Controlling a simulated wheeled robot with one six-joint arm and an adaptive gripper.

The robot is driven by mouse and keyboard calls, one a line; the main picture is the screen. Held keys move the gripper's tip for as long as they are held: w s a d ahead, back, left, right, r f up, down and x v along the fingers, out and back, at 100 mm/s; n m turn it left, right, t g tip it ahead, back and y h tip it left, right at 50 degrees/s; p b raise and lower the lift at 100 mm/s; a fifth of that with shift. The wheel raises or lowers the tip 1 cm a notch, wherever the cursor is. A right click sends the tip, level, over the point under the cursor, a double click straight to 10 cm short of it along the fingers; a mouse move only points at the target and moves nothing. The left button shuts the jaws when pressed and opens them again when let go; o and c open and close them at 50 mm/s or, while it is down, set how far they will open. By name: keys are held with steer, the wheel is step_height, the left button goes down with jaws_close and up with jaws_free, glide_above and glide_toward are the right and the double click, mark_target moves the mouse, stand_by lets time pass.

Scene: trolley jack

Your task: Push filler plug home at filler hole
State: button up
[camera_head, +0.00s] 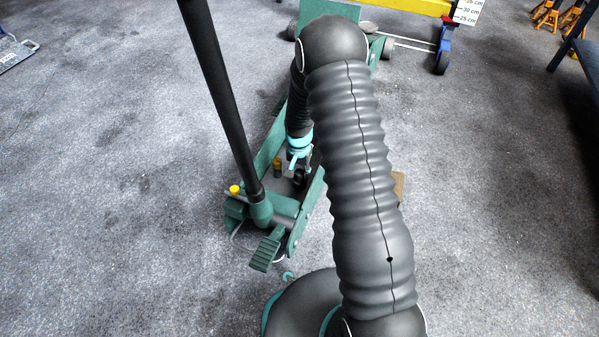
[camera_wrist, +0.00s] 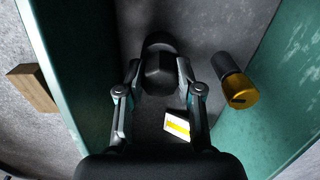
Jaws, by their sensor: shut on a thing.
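In the wrist view my gripper (camera_wrist: 159,76) is shut on a dark, rounded piece (camera_wrist: 160,68), which I take to be the filler plug. It sits between the fingertips, inside the channel between the jack's two green side plates. The filler hole cannot be made out; I cannot tell whether the plug is seated in it or held above it. In the head view my gripper (camera_head: 300,172) points down into the green trolley jack's frame (camera_head: 268,150), and my arm hides part of it.
A yellow-capped grey post (camera_wrist: 240,92) stands right of my gripper, close to the right side plate (camera_wrist: 292,85). A white and yellow label (camera_wrist: 178,127) shows below the fingers. A wooden block (camera_wrist: 34,88) lies outside the left plate. The jack's black handle (camera_head: 220,90) rises at left.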

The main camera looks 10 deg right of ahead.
mark_target(299, 172)
steer(key=shift+f, duration=0.4)
steer(key=o, duration=1.2)
steer(key=shift+r, duration=0.1)
step_height(299, 172, up, 12)
